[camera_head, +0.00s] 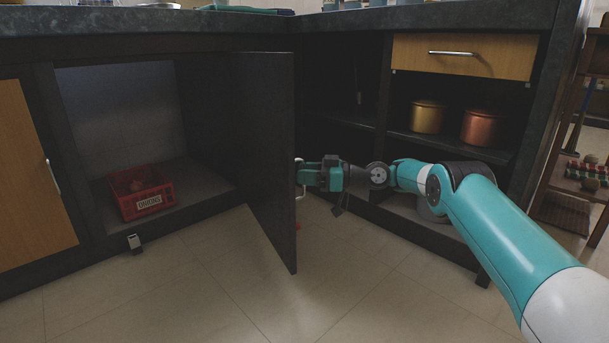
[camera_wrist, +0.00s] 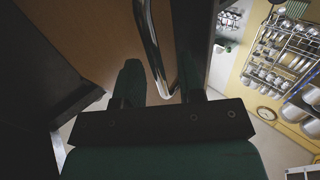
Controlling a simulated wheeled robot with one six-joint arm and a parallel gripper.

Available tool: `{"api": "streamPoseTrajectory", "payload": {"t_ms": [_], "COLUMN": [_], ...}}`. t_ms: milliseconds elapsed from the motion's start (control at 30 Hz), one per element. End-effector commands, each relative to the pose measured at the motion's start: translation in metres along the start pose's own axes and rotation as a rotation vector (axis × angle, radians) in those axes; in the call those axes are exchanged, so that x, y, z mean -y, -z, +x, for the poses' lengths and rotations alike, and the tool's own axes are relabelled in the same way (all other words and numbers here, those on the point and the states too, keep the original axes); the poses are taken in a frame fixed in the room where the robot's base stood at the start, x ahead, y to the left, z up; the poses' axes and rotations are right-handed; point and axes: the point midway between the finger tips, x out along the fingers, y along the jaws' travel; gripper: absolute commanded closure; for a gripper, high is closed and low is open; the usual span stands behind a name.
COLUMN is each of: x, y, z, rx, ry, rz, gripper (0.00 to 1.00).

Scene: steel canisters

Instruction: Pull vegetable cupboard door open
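The vegetable cupboard door (camera_head: 265,150) stands swung wide open, its dark inner face toward the head camera. Its wooden outer face (camera_wrist: 85,35) fills the upper left of the wrist view. The curved metal door handle (camera_wrist: 150,40) runs between my gripper's fingers; part of it also shows beyond the door edge in the head view (camera_head: 299,190). My gripper (camera_head: 303,172) is on the outer side of the door, at the handle. In the wrist view my gripper (camera_wrist: 160,78) has its fingers apart, one on each side of the handle. Contact with the handle cannot be told.
The open cupboard holds a red crate labelled onions (camera_head: 145,195). A closed wooden door (camera_head: 30,185) is at left. Gold (camera_head: 427,117) and copper pots (camera_head: 481,127) stand on a shelf at right, under a drawer (camera_head: 465,57). The tiled floor (camera_head: 190,290) before the door is clear.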

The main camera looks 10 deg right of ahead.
Motion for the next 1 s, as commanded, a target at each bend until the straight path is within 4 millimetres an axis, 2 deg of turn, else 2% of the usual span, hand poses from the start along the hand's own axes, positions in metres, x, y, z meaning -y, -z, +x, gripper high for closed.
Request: {"api": "streamPoseTrajectory", "payload": {"t_ms": [167,500,700,833,1000], "x": [0.001,0.001,0.001,0.002,0.002], "y": [0.026,0.116,0.162,0.184,0.198], "z": [0.002,0.000,-0.002,-0.002,-0.003], "rx": [-0.001,-0.003,-0.001,-0.001,0.000], "ry": [0.001,-0.001,-0.002,-0.002,-0.001], "rz": [-0.003,-0.006,-0.003,-0.002,0.000], "gripper": [0.64,0.64,0.64,0.64,0.64]}}
